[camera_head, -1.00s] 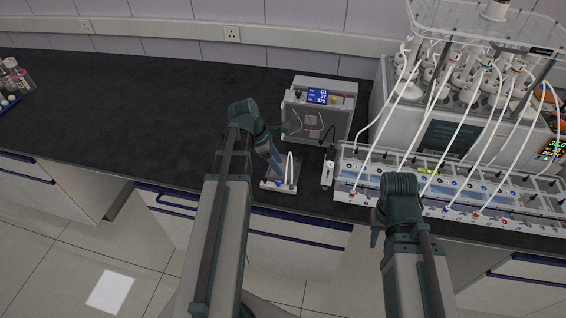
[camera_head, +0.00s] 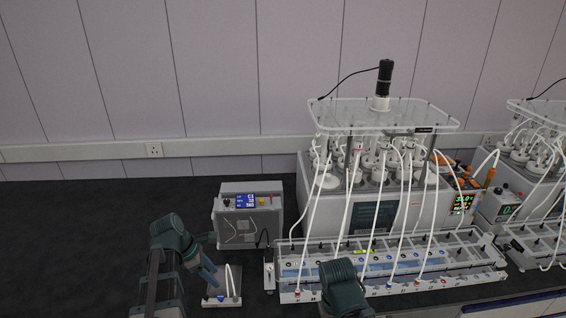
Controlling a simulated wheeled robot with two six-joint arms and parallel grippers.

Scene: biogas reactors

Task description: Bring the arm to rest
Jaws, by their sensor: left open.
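My left arm comes in at the lower left, and its gripper (camera_head: 208,265) points right over the black bench. It is open, with no object visible in it, though its fingertips are small and partly hidden by the wrist. My right arm shows only as a dark teal wrist at the bottom middle, in front of the long channel rack (camera_head: 300,297). The right gripper itself is hidden.
A grey control box (camera_head: 262,218) with a blue display stands behind the left gripper. The reactor unit (camera_head: 428,215), with bottles, white tubes and a clear top plate, fills the right. A second unit (camera_head: 497,207) stands at the right edge. The bench (camera_head: 70,240) is clear at left.

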